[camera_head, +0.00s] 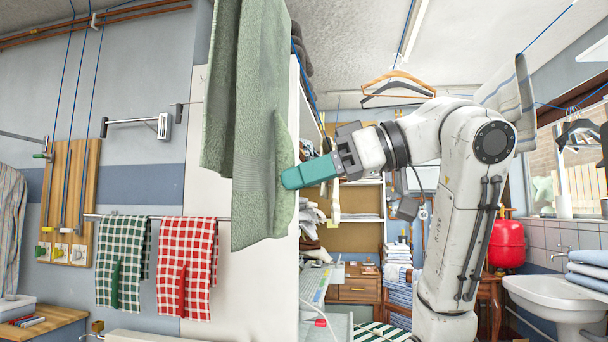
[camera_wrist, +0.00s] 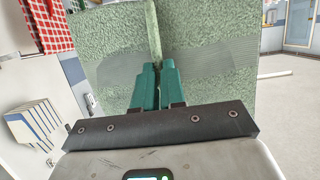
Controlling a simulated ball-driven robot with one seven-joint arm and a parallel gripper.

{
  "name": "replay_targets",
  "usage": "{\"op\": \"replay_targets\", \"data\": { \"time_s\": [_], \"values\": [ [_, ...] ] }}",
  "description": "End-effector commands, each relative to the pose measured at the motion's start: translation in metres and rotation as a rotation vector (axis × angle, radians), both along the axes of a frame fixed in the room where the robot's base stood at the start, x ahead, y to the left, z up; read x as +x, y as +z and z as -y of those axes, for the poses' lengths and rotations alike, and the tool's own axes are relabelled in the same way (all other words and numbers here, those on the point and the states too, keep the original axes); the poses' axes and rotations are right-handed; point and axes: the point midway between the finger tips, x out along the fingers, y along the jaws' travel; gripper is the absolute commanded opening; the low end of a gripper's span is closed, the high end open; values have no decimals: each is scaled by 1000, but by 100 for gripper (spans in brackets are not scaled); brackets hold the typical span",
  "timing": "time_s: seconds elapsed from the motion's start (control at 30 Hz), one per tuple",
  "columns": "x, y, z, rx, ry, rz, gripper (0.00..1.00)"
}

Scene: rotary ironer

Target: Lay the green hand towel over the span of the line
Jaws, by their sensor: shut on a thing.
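The green hand towel (camera_head: 262,90) hangs in long folds at the upper middle of the head view, its top cut off by the frame edge. My gripper (camera_head: 288,180) meets its right side from the right, with teal fingers shut on the cloth. In the wrist view the towel (camera_wrist: 215,75) spreads behind the fingers, and a raised fold stands between the fingertips (camera_wrist: 153,68). Thin blue line (camera_head: 548,28) runs overhead at the upper right. Whether the towel touches a line above is out of view.
Green (camera_head: 122,262) and red (camera_head: 188,268) checked towels hang on a wall rail at left. A wooden board (camera_head: 68,200) with blue cords is beyond them. Hangers (camera_head: 398,82) hang overhead. A white panel (camera_head: 250,290) stands behind the towel; a sink (camera_head: 560,300) is at right.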

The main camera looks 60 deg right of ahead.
Motion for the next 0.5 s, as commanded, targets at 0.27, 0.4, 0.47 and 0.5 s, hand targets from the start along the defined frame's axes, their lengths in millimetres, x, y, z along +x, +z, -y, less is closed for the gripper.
{"op": "replay_targets", "data": {
  "time_s": [0.27,0.4,0.47,0.5],
  "values": [
    [0,-1,0,0,0,1,26],
    [0,-1,0,0,0,1,40],
    [0,-1,0,0,0,1,40],
    [0,-1,0,0,0,0,40]
  ]
}}
